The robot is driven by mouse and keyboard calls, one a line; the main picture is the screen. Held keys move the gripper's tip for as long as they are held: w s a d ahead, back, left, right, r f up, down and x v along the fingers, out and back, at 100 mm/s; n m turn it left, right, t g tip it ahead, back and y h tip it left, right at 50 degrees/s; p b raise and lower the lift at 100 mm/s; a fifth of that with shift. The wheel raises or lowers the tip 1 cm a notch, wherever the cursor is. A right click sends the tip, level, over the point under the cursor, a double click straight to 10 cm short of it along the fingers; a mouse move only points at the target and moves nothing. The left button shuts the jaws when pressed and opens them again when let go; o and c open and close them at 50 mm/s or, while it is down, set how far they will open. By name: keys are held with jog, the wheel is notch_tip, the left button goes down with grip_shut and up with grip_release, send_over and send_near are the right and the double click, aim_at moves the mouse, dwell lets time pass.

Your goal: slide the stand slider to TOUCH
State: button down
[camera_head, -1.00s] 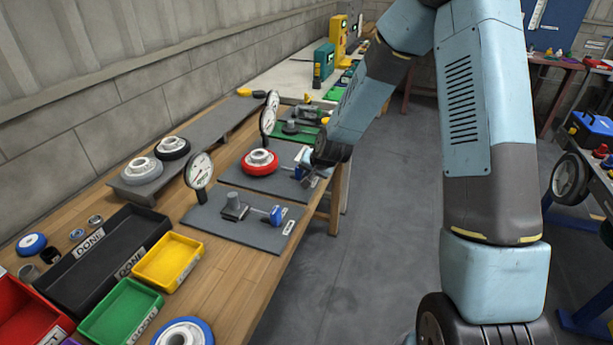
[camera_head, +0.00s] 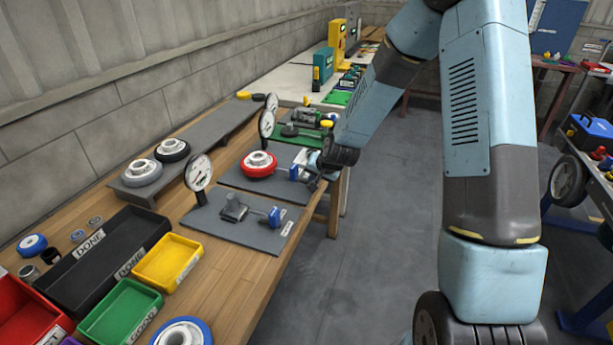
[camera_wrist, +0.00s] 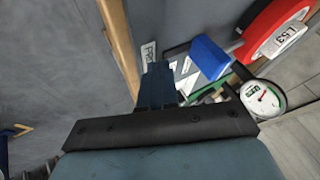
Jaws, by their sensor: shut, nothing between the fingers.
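The stand by my gripper is a dark grey plate (camera_head: 240,180) on the bench, carrying a red-rimmed wheel (camera_head: 259,164) and a dial gauge (camera_head: 267,123). Its slider has a blue block (camera_head: 294,172) at the right side of the plate. In the wrist view the blue block (camera_wrist: 209,58) lies just right of my fingers, with the red wheel (camera_wrist: 270,30) and a dial (camera_wrist: 263,98) beyond. My gripper (camera_head: 316,184) is shut and empty at the bench's right edge, beside the block. It looks apart from the block.
A nearer stand (camera_head: 215,222) has its own blue slider block (camera_head: 275,217) and gauge (camera_head: 199,172). A green stand (camera_head: 290,132) lies behind. Yellow (camera_head: 168,262), green and black bins fill the near bench. The floor aisle (camera_head: 375,250) on the right is clear.

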jog(key=s+d+r+n+h, duration=0.1)
jog(key=s+d+r+h, duration=0.1)
jog(key=s+d+r, duration=0.65)
jog(key=s+d+r+n+h, duration=0.1)
jog(key=s+d+r+n, duration=0.15)
jog(key=s+r, duration=1)
jog(key=s+d+r, duration=0.3)
jog(key=s+r, duration=0.2)
jog(key=s, duration=0.2)
jog(key=s+d+r+g, duration=0.1)
jog(key=s+d+r, duration=0.1)
jog(key=s+r, duration=0.4)
jog(key=shift+s+d+r, duration=0.3)
jog(key=shift+s+d, duration=0.1)
jog(key=shift+s, duration=0.15)
dwell(0.5)
